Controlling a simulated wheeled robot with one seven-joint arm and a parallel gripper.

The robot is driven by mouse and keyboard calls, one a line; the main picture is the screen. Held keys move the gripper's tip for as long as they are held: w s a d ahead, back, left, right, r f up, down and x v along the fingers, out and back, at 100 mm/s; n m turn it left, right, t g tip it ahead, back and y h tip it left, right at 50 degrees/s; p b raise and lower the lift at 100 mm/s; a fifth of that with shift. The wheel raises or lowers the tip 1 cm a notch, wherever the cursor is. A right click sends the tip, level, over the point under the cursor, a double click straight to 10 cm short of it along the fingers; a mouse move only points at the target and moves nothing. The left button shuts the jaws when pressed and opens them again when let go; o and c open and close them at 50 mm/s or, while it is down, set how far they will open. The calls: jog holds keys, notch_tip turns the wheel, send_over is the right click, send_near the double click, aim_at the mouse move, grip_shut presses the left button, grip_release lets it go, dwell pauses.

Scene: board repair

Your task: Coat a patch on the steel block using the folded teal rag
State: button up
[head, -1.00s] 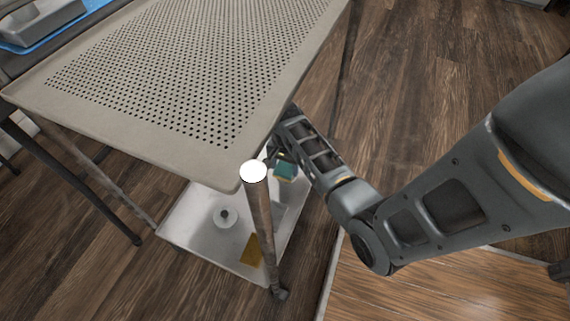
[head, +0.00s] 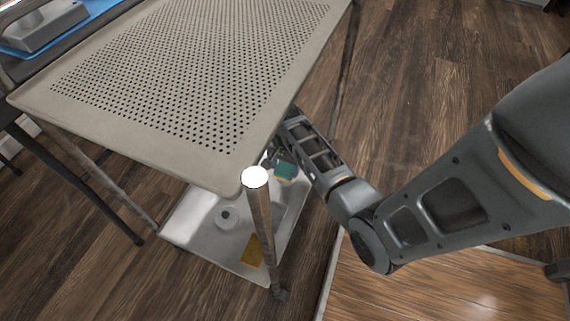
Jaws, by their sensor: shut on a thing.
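My gripper (head: 276,158) is below the edge of the perforated cart top, partly hidden by the cart top and leg. It is shut on the folded teal rag (head: 285,172), a small teal piece at its fingertips, over the right side of the lower shelf. The fingers are too small and covered to show clearly. I cannot tell whether the rag touches the shelf. No block on the lower shelf is clearly recognisable as the steel block. A grey metal block-like object (head: 45,27) sits at the top left; I cannot tell if it is the steel block.
The perforated cart top (head: 130,165) overhangs the pale lower shelf (head: 197,238). A white round item (head: 227,216) and an ochre flat piece (head: 252,250) are on the shelf. A cart leg (head: 264,225) stands close left of my gripper. A blue mat (head: 92,8) lies under the grey object.

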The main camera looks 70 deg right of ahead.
aim_at(285, 168)
jog(key=shift+r+p, duration=3.15)
jog(key=shift+p, duration=0.05)
jog(key=shift+f, duration=0.1)
